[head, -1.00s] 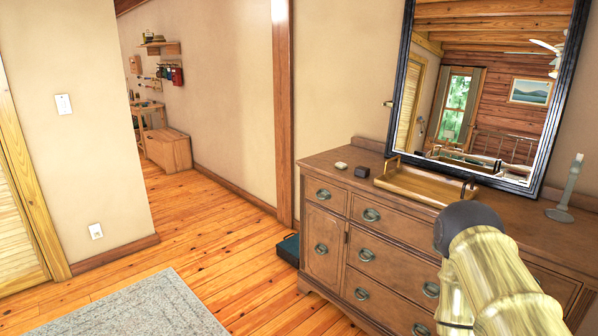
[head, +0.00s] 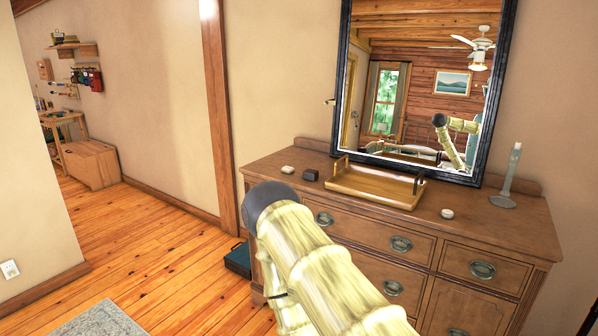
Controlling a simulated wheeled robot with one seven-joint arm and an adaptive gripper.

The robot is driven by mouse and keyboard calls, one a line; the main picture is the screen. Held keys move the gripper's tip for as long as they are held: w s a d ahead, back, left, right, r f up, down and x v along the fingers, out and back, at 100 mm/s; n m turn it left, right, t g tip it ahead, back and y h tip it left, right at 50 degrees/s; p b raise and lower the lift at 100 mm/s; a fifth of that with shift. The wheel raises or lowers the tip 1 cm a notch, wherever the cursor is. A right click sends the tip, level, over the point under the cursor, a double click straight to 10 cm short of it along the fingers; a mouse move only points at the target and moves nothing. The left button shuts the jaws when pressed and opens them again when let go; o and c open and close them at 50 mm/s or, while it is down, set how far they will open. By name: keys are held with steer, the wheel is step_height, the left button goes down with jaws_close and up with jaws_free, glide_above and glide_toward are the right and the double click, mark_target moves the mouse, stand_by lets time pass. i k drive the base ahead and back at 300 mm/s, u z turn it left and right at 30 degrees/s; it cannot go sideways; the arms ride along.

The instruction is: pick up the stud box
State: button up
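A small dark box (head: 311,174), which looks like the stud box, sits on top of the wooden dresser (head: 470,232), near its left end. It stands just left of the wooden tray (head: 375,190) and right of a small pale rounded item (head: 287,169). I cannot confirm from its look alone that it is the stud box. My pale yellow arm reaches up across the lower middle of the head view, in front of the dresser. My gripper is out of view.
A small white round item (head: 447,213) and a grey-green candlestick (head: 510,178) stand right of the tray. A black-framed mirror (head: 343,75) rises behind the dresser top. A dark teal case (head: 238,259) is on the floor at the dresser's left.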

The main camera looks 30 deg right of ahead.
mark_target(309, 174)
steer(key=i, duration=0.35)
steer(key=u, duration=2.65)
steer(key=k, duration=2.55)
steer(key=z, duration=1.65)
